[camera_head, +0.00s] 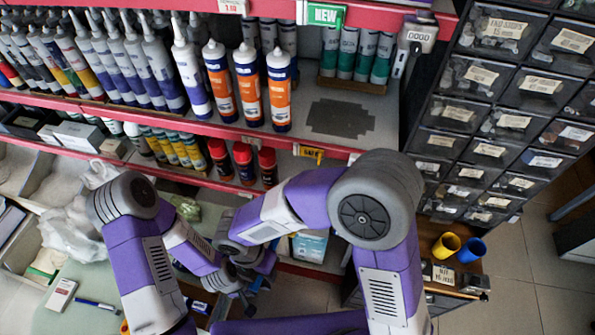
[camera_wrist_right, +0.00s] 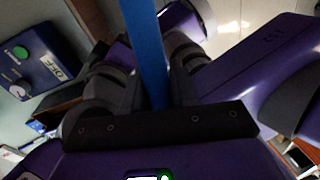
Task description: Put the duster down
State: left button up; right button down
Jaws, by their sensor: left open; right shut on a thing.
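In the right wrist view, a straight blue rod (camera_wrist_right: 146,50), which looks like the duster's handle, runs between the fingers of my right gripper (camera_wrist_right: 150,95). The right gripper is shut on it. The duster's head is not visible in that view. In the head view my left gripper (camera_head: 240,283) is low in the middle, close to the right wrist, and it is open. The two wrists overlap there, so the right fingers and the duster cannot be made out clearly in the head view.
Red-edged shelves hold sealant tubes (camera_head: 278,90) and red-capped cans (camera_head: 243,162). A bare dark patch (camera_head: 340,118) lies on the upper shelf. Drawers (camera_head: 490,110) stand right, above yellow (camera_head: 446,245) and blue (camera_head: 471,250) cups. A counter (camera_head: 85,283) at lower left holds a pen and small box.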

jog(key=shift+s+a+f+n, duration=0.1)
jog(key=shift+s+f+n, duration=0.2)
jog(key=shift+n, duration=0.4)
jog(key=w+d, duration=0.2)
jog(key=w, duration=0.4)
jog(key=w+d, duration=0.2)
jog(key=w, duration=0.4)
jog(key=w+d, duration=0.2)
jog(key=w, duration=0.5)
jog(key=shift+d, duration=0.1)
jog(key=shift+s+f, duration=0.1)
jog(key=shift+f, duration=1.35)
notch_tip(320, 180, down, 4)
jog(key=shift+r, duration=0.15)
jog(key=c, duration=0.9)
grip_release()
jog(key=shift+b, duration=0.3)
